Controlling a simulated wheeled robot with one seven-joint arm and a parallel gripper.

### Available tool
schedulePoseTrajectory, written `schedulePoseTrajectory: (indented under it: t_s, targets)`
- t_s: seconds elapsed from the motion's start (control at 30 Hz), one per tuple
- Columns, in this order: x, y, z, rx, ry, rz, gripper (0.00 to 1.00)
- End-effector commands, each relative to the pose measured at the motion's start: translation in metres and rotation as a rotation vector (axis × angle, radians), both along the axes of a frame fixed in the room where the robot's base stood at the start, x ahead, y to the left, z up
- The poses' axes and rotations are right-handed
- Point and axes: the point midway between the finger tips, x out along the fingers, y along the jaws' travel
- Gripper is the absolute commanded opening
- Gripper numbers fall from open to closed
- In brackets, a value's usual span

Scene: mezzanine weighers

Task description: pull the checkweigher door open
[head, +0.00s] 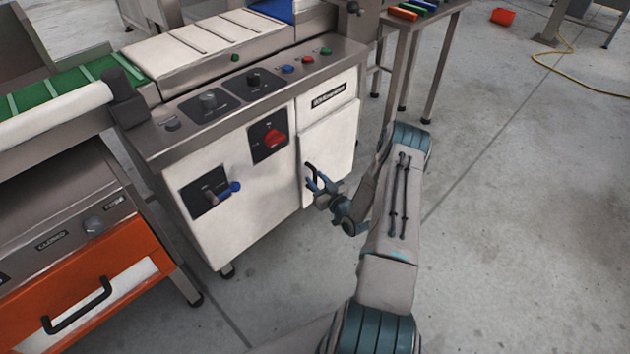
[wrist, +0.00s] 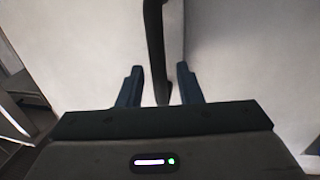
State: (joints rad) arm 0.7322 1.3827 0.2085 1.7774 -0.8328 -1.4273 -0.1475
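The checkweigher (head: 240,166) is a white cabinet with a grey control top, left of centre in the head view. Its door (head: 335,136) is the pale panel at the right end of the front. I cannot tell whether it is fully closed. A black bar handle (head: 311,170) is on the door and also runs down the wrist view (wrist: 154,42). My gripper (head: 321,185) is at the handle. In the wrist view my gripper (wrist: 160,84) is open, with a blue finger on each side of the bar and gaps visible between. The handle's lower end is near the gripper body.
A red rotary switch (head: 273,138) and a blue-tipped lever (head: 222,190) stick out left of the door. An orange drawer unit (head: 110,270) stands at the lower left. A table (head: 432,24) is behind.

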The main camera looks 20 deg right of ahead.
Motion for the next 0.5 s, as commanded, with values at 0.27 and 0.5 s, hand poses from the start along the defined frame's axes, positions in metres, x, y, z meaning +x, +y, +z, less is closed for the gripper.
schedulePoseTrajectory:
  t_s: [0.27,0.5]
  targets:
    - [0.0128,0.0021,0.0005,-0.001,0.000,0.000,0.32]
    - [0.0126,0.0019,0.0007,-0.001,0.000,0.000,0.16]
